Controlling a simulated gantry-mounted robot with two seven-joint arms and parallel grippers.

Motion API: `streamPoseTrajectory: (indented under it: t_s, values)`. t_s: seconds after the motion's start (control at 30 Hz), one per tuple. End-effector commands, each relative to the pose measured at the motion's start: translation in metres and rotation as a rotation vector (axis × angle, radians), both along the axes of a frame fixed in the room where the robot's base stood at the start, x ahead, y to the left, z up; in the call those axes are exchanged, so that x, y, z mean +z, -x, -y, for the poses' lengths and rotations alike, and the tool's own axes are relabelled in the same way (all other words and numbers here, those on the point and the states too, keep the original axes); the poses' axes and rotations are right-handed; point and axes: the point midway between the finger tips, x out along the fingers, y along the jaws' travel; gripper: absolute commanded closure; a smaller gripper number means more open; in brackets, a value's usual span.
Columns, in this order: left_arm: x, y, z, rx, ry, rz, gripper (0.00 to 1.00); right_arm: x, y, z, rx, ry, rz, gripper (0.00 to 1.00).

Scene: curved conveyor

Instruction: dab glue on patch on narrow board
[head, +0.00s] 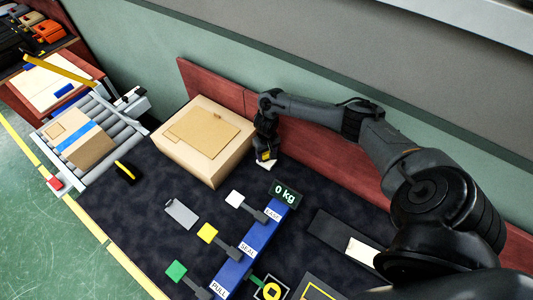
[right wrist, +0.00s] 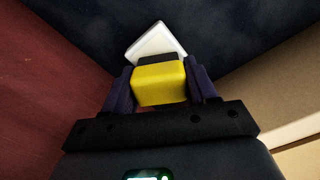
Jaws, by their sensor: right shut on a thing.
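My right gripper (head: 265,152) is shut on a yellow block (right wrist: 160,84) with a dark neck and a white, flat, angular head (right wrist: 157,42), which looks like a dabbing tool. It is just right of the large cardboard box (head: 231,157), close to the dark red panel, with the white head pointing away from the jaws. Whether the head touches the mat is unclear. A dark narrow board (head: 327,229) lies at the right with a whitish patch (head: 362,252) on it; my right arm partly hides its end. My left gripper is not in view.
A blue rack (head: 250,241) labelled BASE, SEAL and PULL has white, yellow and green-ended pieces beside it and a "0 kg" display (head: 285,194). A grey plate (head: 181,213) lies left of it. A roller conveyor (head: 117,118) carries a taped box (head: 85,137) at the left.

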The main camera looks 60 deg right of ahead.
Motion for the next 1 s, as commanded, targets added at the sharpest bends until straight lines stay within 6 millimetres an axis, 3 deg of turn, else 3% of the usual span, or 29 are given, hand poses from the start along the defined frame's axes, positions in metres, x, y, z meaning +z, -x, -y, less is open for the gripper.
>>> streamPoseTrajectory:
  t_s: [1.0]
  values:
    - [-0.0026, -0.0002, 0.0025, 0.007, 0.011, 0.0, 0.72, -0.0086, 0.0001, -0.0001, 0.0, 0.0, 0.0, 0.67]
